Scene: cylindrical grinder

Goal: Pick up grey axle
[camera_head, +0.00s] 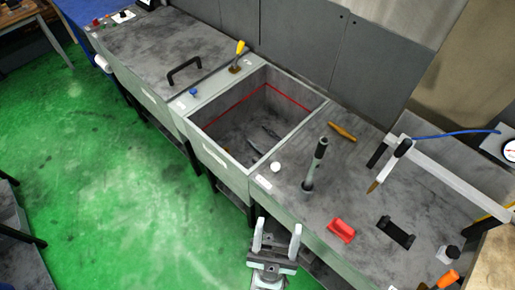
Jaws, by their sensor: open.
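Slim grey pieces lie on the floor of the open square bin (188,122). One grey piece (271,133) is near the bin's middle and another (254,147) is closer to its front right wall. Either may be the grey axle; they are too small to tell which. My gripper (278,228) is at the bottom centre, in front of the bench edge. Its two pale fingers are apart with nothing between them. It is clear of the bin and the grey pieces.
A red block (341,230), a black bracket (396,232), a white ball (275,167) and an orange-brown handle (342,131) are on the bench. The green floor (110,170) at left is open.

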